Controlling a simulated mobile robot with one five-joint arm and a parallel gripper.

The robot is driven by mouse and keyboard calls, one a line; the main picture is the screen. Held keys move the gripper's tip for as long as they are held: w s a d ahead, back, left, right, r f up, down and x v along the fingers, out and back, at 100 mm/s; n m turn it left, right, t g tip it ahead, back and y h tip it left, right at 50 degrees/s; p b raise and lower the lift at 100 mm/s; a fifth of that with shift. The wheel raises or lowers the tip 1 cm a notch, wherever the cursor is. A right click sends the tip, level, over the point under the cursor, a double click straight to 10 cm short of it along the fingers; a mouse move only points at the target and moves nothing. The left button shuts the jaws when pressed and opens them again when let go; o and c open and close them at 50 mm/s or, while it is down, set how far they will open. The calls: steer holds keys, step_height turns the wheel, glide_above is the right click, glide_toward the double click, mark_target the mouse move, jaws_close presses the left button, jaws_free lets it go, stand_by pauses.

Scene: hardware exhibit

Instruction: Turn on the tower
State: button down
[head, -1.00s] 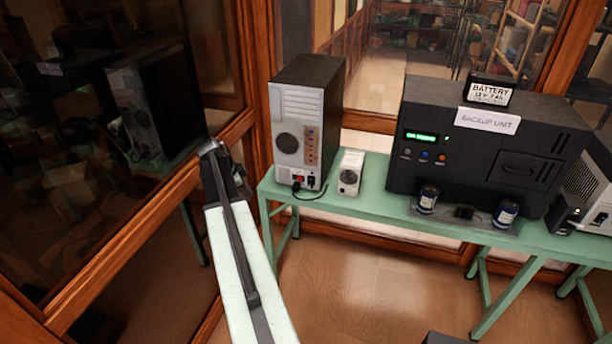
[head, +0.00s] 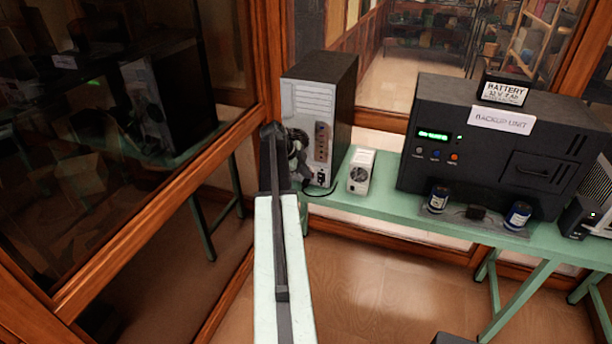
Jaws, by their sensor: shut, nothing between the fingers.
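The tower (head: 318,102) is a computer case with a dark side and a silver-grey back panel, standing upright on the left end of the green table (head: 385,206). Its back panel faces me, with a column of ports and a black power socket low down. A black cable runs from its base. My gripper (head: 298,166) is shut and empty in front of the tower's lower left part. It covers part of the fan grille and the area where a red switch shows in the earlier frame. I cannot tell whether it touches the tower.
A small white box (head: 361,172) stands just right of the tower. A black backup unit (head: 492,150) with a lit green display and a battery sign on top is further right, with two small cans in front. A wood-framed glass wall (head: 185,185) is close on the left.

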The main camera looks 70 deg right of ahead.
mark_target(321, 178)
steer(key=d+f+b, duration=0.2)
steer(key=s+d+f+b, duration=0.1)
steer(key=d+f+b, duration=0.3)
steer(key=f, duration=0.1)
steer(key=shift+s+d+f, duration=0.1)
steer(key=shift+s+d, duration=0.2)
steer(key=shift+s, duration=0.1)
